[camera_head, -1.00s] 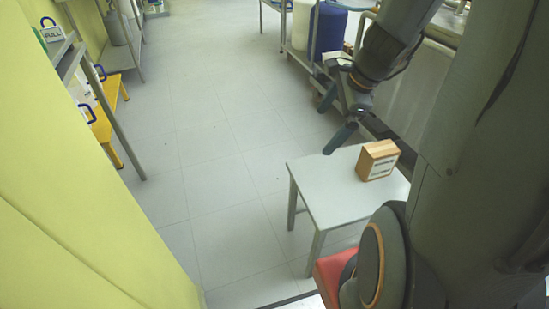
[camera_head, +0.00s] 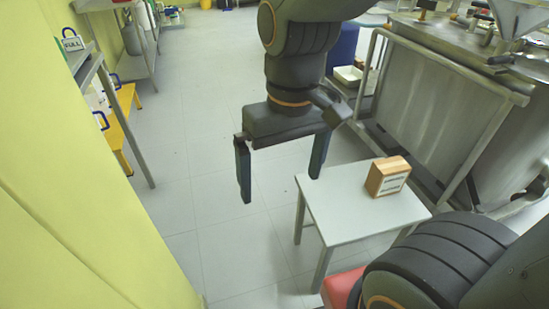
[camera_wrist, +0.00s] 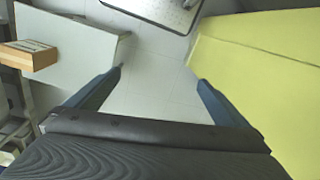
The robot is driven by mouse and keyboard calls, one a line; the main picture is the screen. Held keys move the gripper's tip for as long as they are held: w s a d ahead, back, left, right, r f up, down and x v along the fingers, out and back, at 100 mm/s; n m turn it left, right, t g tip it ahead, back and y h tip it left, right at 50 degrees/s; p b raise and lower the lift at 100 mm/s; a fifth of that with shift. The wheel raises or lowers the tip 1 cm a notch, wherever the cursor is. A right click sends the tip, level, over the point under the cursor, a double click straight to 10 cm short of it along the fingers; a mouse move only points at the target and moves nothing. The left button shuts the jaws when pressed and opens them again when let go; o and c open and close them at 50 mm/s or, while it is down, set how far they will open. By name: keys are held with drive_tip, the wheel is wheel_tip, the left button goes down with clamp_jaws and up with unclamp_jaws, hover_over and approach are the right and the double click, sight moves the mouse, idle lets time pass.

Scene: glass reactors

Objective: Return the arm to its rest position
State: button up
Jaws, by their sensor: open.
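My gripper (camera_head: 280,180) hangs in the middle of the head view with its two dark fingers pointing down and spread wide. Nothing is between them. It is above and left of the small grey table, apart from it as far as I can tell. In the wrist view my gripper (camera_wrist: 158,75) is also open, with bare floor between its fingertips. My forearm reaches up out of the top of the head view, and a large dark arm joint fills the lower right.
A yellow-green wall (camera_head: 60,200) stands left. Steel equipment with a railing (camera_head: 440,70) stands right. The floor (camera_head: 190,110) left of centre is clear.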

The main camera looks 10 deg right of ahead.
idle(0.8)
drive_tip(key=d+r+m+p, duration=0.2)
drive_tip(key=d+r+p, duration=0.6)
drive_tip(key=p, duration=0.7)
drive_tip(key=shift+d+m+h, duration=0.2)
drive_tip(key=shift+m+h, duration=0.1)
